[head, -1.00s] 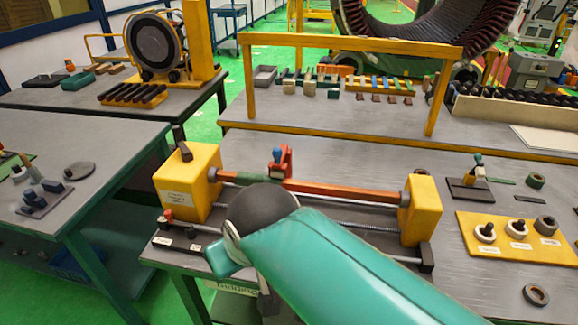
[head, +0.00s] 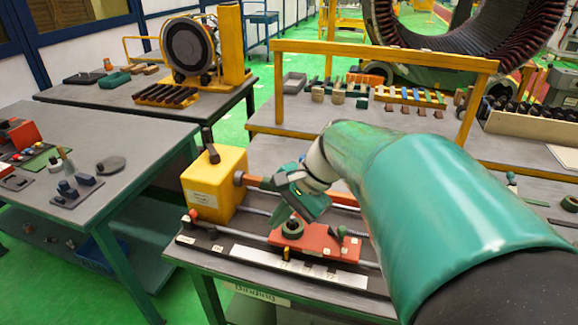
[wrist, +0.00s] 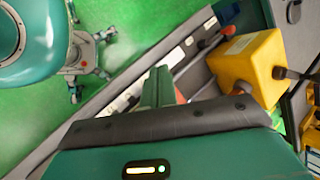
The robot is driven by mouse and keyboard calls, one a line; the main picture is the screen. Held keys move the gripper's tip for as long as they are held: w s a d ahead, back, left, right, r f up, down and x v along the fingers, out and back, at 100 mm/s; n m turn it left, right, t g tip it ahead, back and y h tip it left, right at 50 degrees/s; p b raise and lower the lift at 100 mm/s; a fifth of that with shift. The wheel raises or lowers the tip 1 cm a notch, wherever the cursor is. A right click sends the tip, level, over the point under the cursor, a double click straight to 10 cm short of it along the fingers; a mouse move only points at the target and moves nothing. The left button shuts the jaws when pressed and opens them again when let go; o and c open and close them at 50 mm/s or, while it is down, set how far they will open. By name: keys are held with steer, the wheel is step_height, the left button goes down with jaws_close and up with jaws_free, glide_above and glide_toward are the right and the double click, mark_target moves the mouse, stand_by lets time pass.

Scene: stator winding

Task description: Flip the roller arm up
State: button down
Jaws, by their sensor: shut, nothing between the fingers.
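In the head view, a red carriage plate (head: 318,243) sits on the front rails of the winding bench and carries a dark round roller (head: 292,228) and a small dark-green knob at its right. My gripper (head: 283,216) is directly above and beside the roller, fingers pointing down. I cannot tell whether it touches. The gripper hides the back of the carriage, so how the roller arm lies is unclear. In the wrist view my shut green fingers (wrist: 158,85) reach forward, with a bit of red (wrist: 180,96) just right of them.
A white labelled strip (head: 298,269) lies along the bench front. My arm covers the bench's right side.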

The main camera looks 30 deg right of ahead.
steer(key=w+d+m+t+y, duration=0.1)
steer(key=d+m, duration=0.3)
steer(key=d, duration=0.4)
steer(key=w+d+f+m+t+y, duration=0.1)
steer(key=w+d+m+t, duration=0.1)
steer(key=d+m+t, duration=0.2)
steer(key=w+d+m+t+y, duration=0.1)
steer(key=d+m+t+y, duration=0.1)
steer(key=d+m, duration=0.4)
steer(key=shift+w+d+f, duration=0.1)
steer(key=shift+d+f, duration=0.05)
steer(key=shift+d, duration=1.3)
steer(key=shift+w+d+f, duration=0.1)
steer(key=shift+d, duration=1.3)
steer(key=x, duration=1)
steer(key=shift+w, duration=0.1)
